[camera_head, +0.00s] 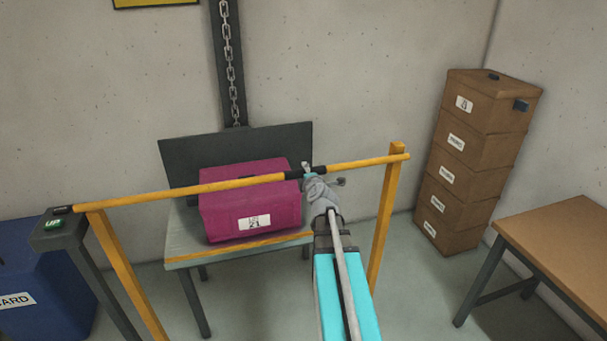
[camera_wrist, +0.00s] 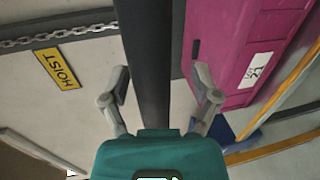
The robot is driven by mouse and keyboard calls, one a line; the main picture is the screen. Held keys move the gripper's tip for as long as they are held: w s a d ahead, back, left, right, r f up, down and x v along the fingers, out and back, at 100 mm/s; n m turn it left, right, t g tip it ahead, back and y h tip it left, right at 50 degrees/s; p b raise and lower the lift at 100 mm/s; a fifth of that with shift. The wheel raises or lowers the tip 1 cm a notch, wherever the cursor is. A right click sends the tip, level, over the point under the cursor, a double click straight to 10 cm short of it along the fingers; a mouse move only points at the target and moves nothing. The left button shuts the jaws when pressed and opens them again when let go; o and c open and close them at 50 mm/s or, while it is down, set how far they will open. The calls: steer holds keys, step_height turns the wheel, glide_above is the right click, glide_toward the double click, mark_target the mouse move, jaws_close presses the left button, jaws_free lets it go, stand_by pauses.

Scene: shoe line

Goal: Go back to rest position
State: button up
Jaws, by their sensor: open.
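I cannot tell whether a fingertip touches the bar. The magenta box (camera_head: 232,218), labelled 21, stands on a small table behind the bar. It also shows at the right of the wrist view (camera_wrist: 230,45).
A dark panel (camera_head: 180,152) stands behind the box. A yellow post (camera_head: 388,215) bears the bar's right end. Stacked brown boxes (camera_head: 468,180) stand at the right, near a wooden table (camera_head: 560,235). A blue bin (camera_head: 45,275) is at lower left. A chain (camera_head: 229,65) hangs behind.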

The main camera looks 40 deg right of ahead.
steer(key=shift+d, duration=0.1)
steer(key=shift+d+r, duration=0.1)
steer(key=shift+d, duration=0.15)
steer(key=s+d+m+h, duration=0.1)
steer(key=d, duration=0.2)
steer(key=s+d+m+g+h, duration=0.1)
steer(key=s+d, duration=0.1)
steer(key=d, duration=0.1)
steer(key=s+d+m+h, duration=0.1)
steer(key=d, duration=0.2)
steer(key=shift+s+d+g, duration=0.3)
steer(key=shift+d, duration=0.05)
steer(key=s+d+m+g+h, duration=0.25)
steer(key=s+d+m, duration=0.3)
steer(key=d, duration=0.35)
steer(key=w+a+f+m+g+y+p, duration=0.1)
steer(key=w+a+f+m+g+y, duration=0.3)
steer(key=a, duration=0.9)
steer(key=s+a+f+m+g+y+p, duration=0.1)
steer(key=a+f+m+y, duration=0.35)
steer(key=a, duration=0.95)
steer(key=s+a+n+g+y+p, duration=0.1)
steer(key=s+a, duration=0.3)
steer(key=a, duration=1)
steer(key=s+a+f+n+g+y+p, duration=0.1)
steer(key=s+a+g, duration=0.3)
steer(key=a, duration=0.9)
steer(key=shift+s+a+f+n+g+p, duration=0.3)
steer(key=shift+s+a+n+g+p, duration=0.1)
steer(key=shift+s+p, duration=0.1)
